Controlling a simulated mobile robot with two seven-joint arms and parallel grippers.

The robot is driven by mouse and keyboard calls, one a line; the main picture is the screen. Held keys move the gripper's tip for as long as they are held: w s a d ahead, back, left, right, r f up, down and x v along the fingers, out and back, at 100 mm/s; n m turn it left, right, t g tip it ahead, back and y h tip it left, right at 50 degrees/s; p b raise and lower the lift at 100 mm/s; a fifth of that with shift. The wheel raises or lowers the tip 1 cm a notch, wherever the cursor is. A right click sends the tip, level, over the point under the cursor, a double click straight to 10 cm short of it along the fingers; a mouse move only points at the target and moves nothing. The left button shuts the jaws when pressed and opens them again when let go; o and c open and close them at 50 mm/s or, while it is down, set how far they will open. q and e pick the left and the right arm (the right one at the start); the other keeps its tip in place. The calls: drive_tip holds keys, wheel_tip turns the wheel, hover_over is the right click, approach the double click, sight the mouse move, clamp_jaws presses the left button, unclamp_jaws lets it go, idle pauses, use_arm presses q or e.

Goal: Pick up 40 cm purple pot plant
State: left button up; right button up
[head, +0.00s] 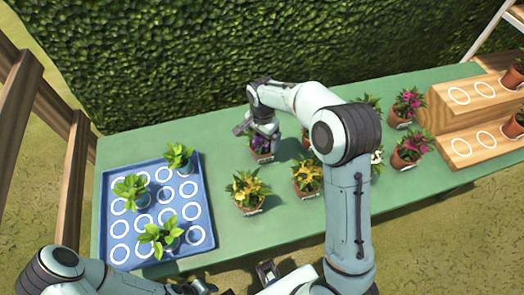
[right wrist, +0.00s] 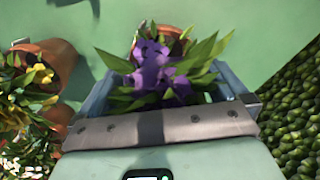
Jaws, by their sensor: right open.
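The purple-flowered pot plant (head: 259,146) stands on the green table, in a terracotta pot with a small label. My right gripper (head: 262,130) reaches down over it from above and partly hides it. In the right wrist view the purple flowers (right wrist: 160,72) and green leaves lie between the spread fingers of the right gripper (right wrist: 165,88). The gripper is open, and the pot's rim shows behind the leaves. I cannot tell whether the fingers touch the plant. My left arm is at the bottom left of the head view; its gripper's state is unclear.
Two yellow-flowered pots (head: 248,190) (head: 307,176) stand nearer the front. Pink-flowered pots (head: 407,104) are at the right beside a wooden stepped stand (head: 440,108). A blue tray (head: 203,210) with several green plants is at the left. A hedge (head: 200,60) rises behind the table.

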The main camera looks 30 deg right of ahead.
sight(262, 148)
drive_tip(key=f, duration=0.5)
drive_tip(key=shift+w+f, duration=0.25)
drive_tip(key=shift+f, duration=0.15)
drive_tip(key=c, duration=1)
drive_tip(key=shift+r, duration=0.1)
